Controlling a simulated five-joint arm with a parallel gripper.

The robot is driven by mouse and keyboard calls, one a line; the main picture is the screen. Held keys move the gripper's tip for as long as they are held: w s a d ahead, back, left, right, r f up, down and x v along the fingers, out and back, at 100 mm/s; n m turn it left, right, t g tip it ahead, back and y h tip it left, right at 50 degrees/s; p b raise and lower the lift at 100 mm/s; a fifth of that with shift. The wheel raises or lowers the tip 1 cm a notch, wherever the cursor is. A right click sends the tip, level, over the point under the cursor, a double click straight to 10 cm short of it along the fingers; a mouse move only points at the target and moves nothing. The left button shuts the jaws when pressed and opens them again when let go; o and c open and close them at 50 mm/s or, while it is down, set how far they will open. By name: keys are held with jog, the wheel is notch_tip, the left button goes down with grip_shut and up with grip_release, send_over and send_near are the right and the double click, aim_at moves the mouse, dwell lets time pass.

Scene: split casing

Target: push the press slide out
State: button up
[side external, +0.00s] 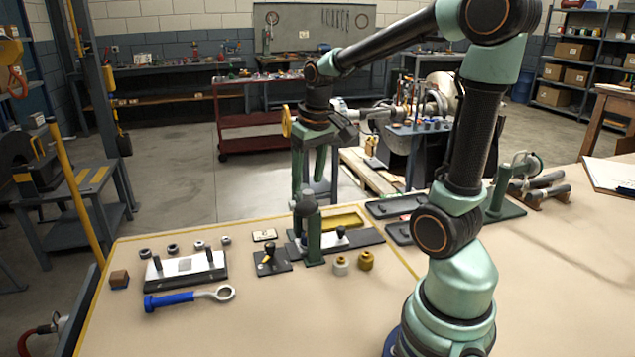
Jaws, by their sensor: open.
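The press has a green upright column (313,238) with a dark rounded head (306,205). It stands on a long dark base (362,238) on the bench. A pale low piece with a black knob (341,232) sits on this base, just right of the column; it looks like the press slide, partly hidden by the column. My gripper (308,190) points down with its two green fingers apart, over or near the press head. I cannot tell from this view whether a finger touches the head.
A yellow tray (345,220) lies behind the press. A lever on a dark plate (272,262) stands to its left, and cream (341,266) and brass (366,261) cylinders in front. Further left are a casing fixture (187,270) and a blue-handled ring tool (190,298).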

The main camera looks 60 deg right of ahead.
aim_at(341, 228)
jog(key=s+d+f+m+g+y, duration=0.1)
jog(key=d+f+m, duration=0.15)
jog(key=d, duration=0.35)
jog(key=s+d+f+m+g, duration=0.1)
jog(key=s+d+f, duration=0.1)
jog(key=d+f, duration=0.3)
jog(key=shift+n, duration=0.25)
jog(key=f, duration=0.7)
jog(key=d+f, duration=0.1)
jog(key=f, duration=0.3)
jog(key=shift+w+d, duration=0.1)
jog(key=shift+w, duration=0.05)
grip_shut()
dwell(0.3)
